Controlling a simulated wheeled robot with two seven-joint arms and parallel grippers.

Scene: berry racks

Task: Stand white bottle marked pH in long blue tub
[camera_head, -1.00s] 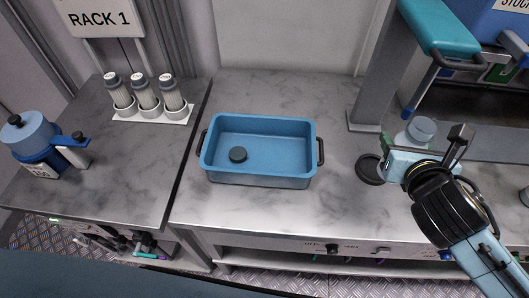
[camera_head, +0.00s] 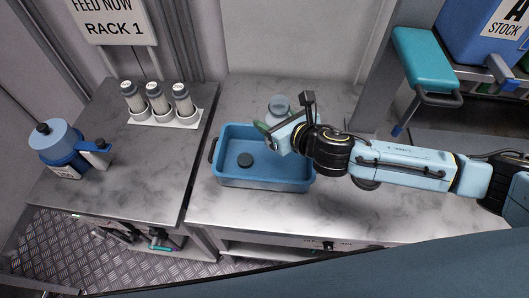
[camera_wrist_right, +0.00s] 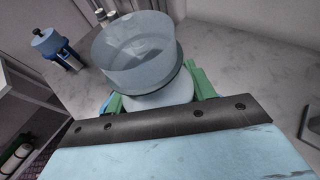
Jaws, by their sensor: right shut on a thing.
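The white bottle (camera_head: 279,104) with a translucent grey cap is held in my right gripper (camera_head: 272,129). The camera_head view shows it near the tub's back right corner; I cannot tell whether it is over the tub or behind it. In the right wrist view its wide cap (camera_wrist_right: 140,55) stands above the green fingers, which grip the pale body (camera_wrist_right: 165,94). No pH mark shows. The long blue tub (camera_head: 262,184) sits on the marble counter, its right end partly hidden by my gripper. My left gripper is not in view.
Several white-and-grey bottles stand in a white rack (camera_head: 178,119) on the left counter. A blue jug-like container (camera_head: 60,148) stands at far left. A teal padded arm (camera_head: 424,60) juts out at upper right. The counter in front of the tub (camera_head: 240,210) is clear.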

